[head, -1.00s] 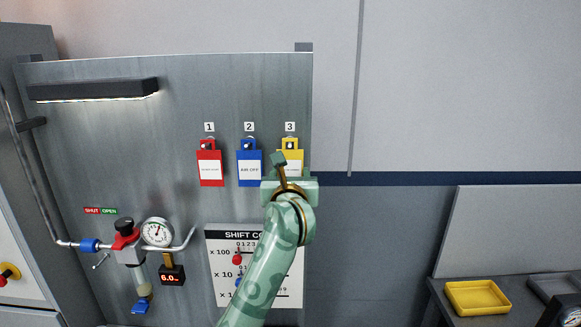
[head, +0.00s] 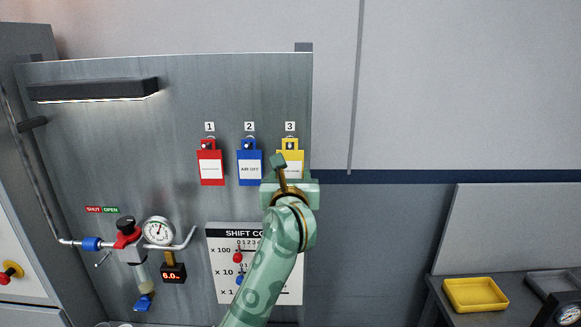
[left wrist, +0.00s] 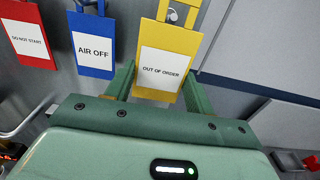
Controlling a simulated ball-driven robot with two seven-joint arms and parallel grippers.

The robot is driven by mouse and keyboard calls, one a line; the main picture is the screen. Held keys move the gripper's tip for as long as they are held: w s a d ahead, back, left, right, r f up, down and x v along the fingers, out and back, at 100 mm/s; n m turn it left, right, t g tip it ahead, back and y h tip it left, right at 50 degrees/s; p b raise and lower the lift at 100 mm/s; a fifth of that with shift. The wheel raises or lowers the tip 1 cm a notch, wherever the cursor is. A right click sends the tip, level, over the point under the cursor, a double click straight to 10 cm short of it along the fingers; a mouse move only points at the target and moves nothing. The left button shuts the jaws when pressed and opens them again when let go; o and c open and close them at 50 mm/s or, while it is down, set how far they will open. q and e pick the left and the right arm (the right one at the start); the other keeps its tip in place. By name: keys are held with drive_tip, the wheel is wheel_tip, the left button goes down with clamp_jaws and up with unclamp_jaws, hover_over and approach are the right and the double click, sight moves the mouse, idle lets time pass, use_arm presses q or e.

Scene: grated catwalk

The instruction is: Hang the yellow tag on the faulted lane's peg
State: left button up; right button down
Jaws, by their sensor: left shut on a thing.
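The yellow tag (head: 290,147) hangs at the peg marked 3 on the grey panel, partly hidden by my left gripper in the head view. In the left wrist view the yellow tag (left wrist: 166,62) reads OUT OF ORDER and its top is at a round peg end (left wrist: 172,15). My left gripper (left wrist: 155,85) is shut on the lower part of the tag, one finger at each side edge. The red tag (head: 210,167) hangs under number 1 and the blue tag (head: 249,168) under number 2. My right gripper is not in view.
A valve (head: 127,240) with a gauge (head: 158,231) and a 6.0 readout (head: 173,273) sits at lower left. A SHIFT chart (head: 225,262) is below the tags, partly behind my arm. A yellow tray (head: 475,295) stands on a bench at lower right.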

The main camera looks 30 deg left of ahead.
use_arm(q)
drive_tip(key=shift+p+v, duration=0.5)
drive_tip(key=shift+v, duration=1.45)
